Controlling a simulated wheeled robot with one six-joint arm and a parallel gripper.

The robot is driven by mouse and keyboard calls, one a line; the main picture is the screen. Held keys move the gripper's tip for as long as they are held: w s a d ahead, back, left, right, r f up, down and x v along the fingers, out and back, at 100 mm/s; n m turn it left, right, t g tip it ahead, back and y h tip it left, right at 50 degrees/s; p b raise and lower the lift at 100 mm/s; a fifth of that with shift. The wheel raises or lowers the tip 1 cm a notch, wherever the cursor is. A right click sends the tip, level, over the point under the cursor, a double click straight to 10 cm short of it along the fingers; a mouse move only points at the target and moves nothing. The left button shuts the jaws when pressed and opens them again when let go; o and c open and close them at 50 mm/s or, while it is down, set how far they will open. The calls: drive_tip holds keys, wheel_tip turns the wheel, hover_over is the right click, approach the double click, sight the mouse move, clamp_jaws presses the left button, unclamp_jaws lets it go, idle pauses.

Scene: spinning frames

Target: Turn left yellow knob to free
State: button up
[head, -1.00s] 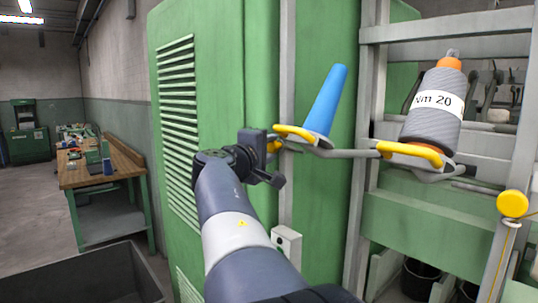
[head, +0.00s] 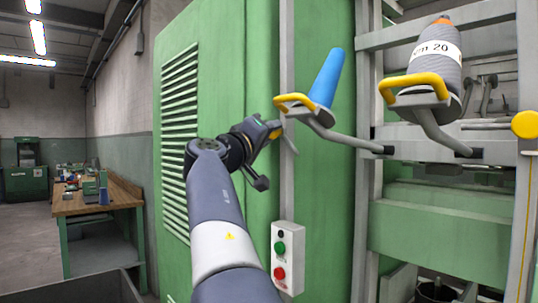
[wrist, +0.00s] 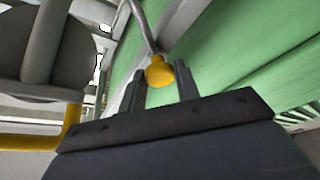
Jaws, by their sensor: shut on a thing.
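The left yellow knob (wrist: 159,72) sits at the end of a grey rod in the wrist view. My gripper (wrist: 160,85) is shut on it, one dark finger on each side. In the head view my gripper (head: 272,130) is at the left holder, just below its yellow handle (head: 294,102), and mostly hides the knob. A blue cone (head: 326,78) stands tilted on this holder.
A grey yarn spool (head: 437,65) with an orange top stands on the right holder, behind a yellow handle (head: 414,86). Another yellow knob (head: 525,124) is at the far right. A button box (head: 287,258) is below the left holder, by the green cabinet (head: 225,130).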

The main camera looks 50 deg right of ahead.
drive_tip(key=m+g+b, duration=0.1)
drive_tip(key=m+g, duration=0.1)
drive_tip(key=m, duration=0.2)
drive_tip(key=m+g+h+b, duration=0.1)
drive_tip(key=m+g+b, duration=0.1)
drive_tip(key=m, duration=0.2)
drive_tip(key=m+g+b, duration=0.2)
drive_tip(key=m, duration=0.3)
drive_tip(key=shift+w+f+h, duration=0.2)
drive_tip(key=shift+w+h, duration=0.05)
drive_tip(key=shift+h, duration=0.05)
drive_tip(key=shift+m+g, duration=0.4)
drive_tip(key=o, duration=1)
drive_tip(key=shift+s+r, duration=0.1)
drive_tip(key=shift+c, duration=0.2)
drive_tip(key=shift+b, duration=0.45)
